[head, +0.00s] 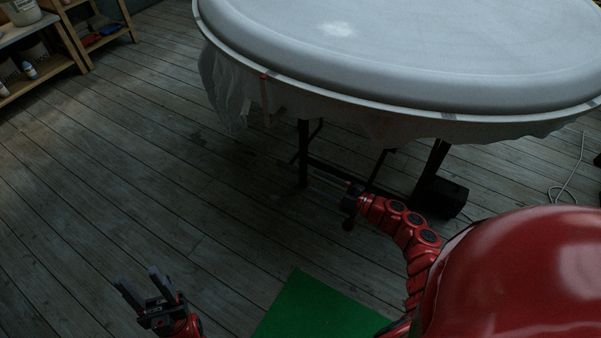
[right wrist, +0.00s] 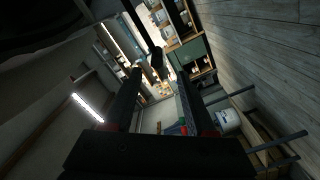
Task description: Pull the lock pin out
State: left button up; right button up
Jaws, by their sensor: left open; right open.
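A large round plaster form (head: 400,45) with a pale rim stands on a dark-legged frame (head: 303,150) in the head view. I cannot make out a lock pin in either view. My right gripper (head: 318,184) is open near the frame's legs, below the rim; whether it touches anything there is unclear. In the right wrist view its two dark fingers (right wrist: 158,85) stand apart with nothing seen between them. My left gripper (head: 136,279) is open and empty over the floor at the lower left, well away from the frame.
Thin translucent sheeting (head: 228,92) hangs below the rim. A dark box (head: 447,198) sits by the legs and a cable (head: 568,180) lies at right. A green mat (head: 312,310) lies in front. Wooden shelves (head: 40,50) stand far left. The plank floor between is clear.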

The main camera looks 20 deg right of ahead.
jog(key=v, duration=0.7)
jog(key=shift+s, duration=0.15)
